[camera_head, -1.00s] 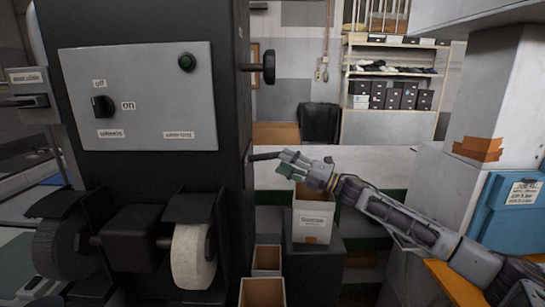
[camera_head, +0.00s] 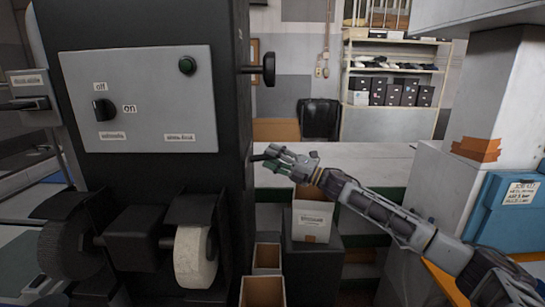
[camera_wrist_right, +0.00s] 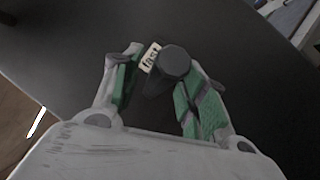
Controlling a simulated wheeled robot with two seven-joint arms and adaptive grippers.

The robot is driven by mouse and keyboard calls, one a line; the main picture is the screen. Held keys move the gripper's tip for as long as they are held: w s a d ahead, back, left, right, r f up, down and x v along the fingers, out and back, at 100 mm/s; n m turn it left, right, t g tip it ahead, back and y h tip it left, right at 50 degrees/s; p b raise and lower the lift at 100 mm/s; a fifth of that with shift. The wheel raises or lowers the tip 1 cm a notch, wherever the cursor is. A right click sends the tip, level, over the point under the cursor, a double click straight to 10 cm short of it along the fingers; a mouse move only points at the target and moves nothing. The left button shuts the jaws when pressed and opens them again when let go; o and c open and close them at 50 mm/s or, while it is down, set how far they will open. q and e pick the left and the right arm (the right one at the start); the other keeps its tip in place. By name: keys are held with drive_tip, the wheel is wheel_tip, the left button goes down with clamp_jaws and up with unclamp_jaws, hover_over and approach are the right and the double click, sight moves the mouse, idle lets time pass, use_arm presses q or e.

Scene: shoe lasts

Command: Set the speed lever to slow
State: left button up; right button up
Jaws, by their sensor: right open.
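The speed lever (camera_wrist_right: 173,62) shows in the right wrist view as a dark round knob on a short arm, beside a small "fast" label (camera_wrist_right: 150,57) on the dark machine side. In the head view the black lever (camera_head: 257,157) sticks out of the machine's right side, partly hidden by my fingers. My right gripper (camera_head: 272,159) is open around it. In the wrist view its green-padded fingers stand on either side of the knob, with visible gaps. I cannot see a "slow" label. My left gripper is not in view.
The black machine (camera_head: 150,175) carries a grey panel (camera_head: 150,60) with an on/off switch and a green button. A black hand knob (camera_head: 268,69) juts out higher on its right side. Open boxes (camera_head: 312,220) stand below my right gripper. A blue box (camera_head: 508,210) is at right.

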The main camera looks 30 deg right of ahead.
drive_tip(key=shift+w+a, duration=0.1)
drive_tip(key=shift+w, duration=0.05)
clamp_jaws()
idle(0.4)
